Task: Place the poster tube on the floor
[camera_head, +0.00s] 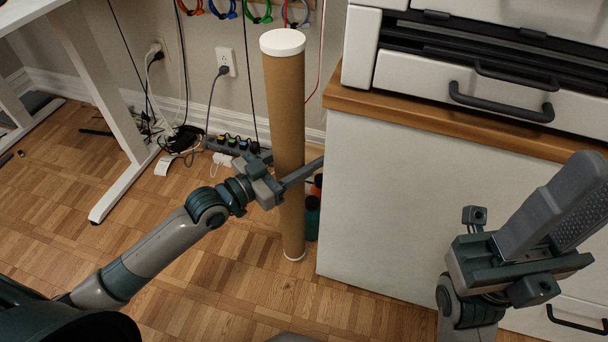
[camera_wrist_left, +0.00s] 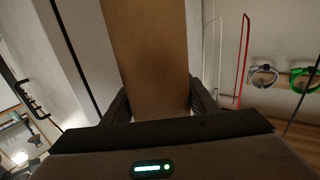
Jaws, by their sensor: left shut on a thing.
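The poster tube (camera_head: 290,120) is a tall brown cardboard cylinder with a white cap on top, standing nearly upright in the head view. Its lower end is over the wooden floor (camera_head: 220,270), beside the white cabinet; I cannot tell whether it touches. My left gripper (camera_head: 287,182) is shut on the tube around its middle. In the left wrist view the tube (camera_wrist_left: 150,55) rises between the two fingers. My right gripper (camera_head: 550,210) is at the right, in front of the cabinet and away from the tube; its finger gap is unclear.
A white cabinet (camera_head: 400,215) with a wooden top stands right of the tube. Dark green and orange bottles (camera_head: 312,218) are on the floor behind the tube. A power strip (camera_head: 232,147) and cables lie by the wall. A white desk leg (camera_head: 105,90) stands left. Floor in front is clear.

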